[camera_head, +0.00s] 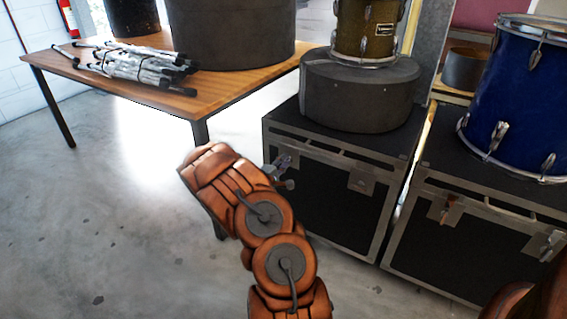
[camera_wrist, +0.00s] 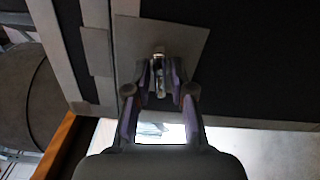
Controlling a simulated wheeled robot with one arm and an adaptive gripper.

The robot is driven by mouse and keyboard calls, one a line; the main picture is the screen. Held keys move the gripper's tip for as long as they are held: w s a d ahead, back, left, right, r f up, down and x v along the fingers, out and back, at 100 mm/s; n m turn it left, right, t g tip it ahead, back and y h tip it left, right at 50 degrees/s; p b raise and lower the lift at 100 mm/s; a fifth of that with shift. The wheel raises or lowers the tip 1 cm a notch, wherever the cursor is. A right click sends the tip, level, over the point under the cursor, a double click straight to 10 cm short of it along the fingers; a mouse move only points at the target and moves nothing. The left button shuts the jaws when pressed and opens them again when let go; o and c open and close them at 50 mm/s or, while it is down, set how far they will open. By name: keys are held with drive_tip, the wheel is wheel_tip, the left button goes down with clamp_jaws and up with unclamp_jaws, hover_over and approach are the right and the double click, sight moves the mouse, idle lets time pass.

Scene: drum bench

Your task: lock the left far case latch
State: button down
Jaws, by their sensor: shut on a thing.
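The left black case (camera_head: 325,205) with grey metal edging stands on the floor. Its far latch, at the left of the case front, is largely hidden behind my gripper (camera_head: 284,172) in the head view. In the wrist view my gripper (camera_wrist: 160,88) is shut on the latch (camera_wrist: 158,66), a small bright metal piece between the fingers. The latch sits on a grey plate (camera_wrist: 190,42) on the dark case panel. The fingers hide part of it, and I cannot tell whether it is locked.
The case's other latch (camera_head: 361,181) is to the right. A round dark drum case (camera_head: 355,95) and a drum (camera_head: 366,30) stand on top. A second case (camera_head: 480,245) with a blue drum (camera_head: 517,95) is at right. A wooden table (camera_head: 130,88) stands left.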

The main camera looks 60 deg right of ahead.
drive_tip(key=shift+n+p, duration=0.4)
drive_tip(key=shift+n, duration=7.7)
drive_tip(key=c, duration=1.2)
unclamp_jaws()
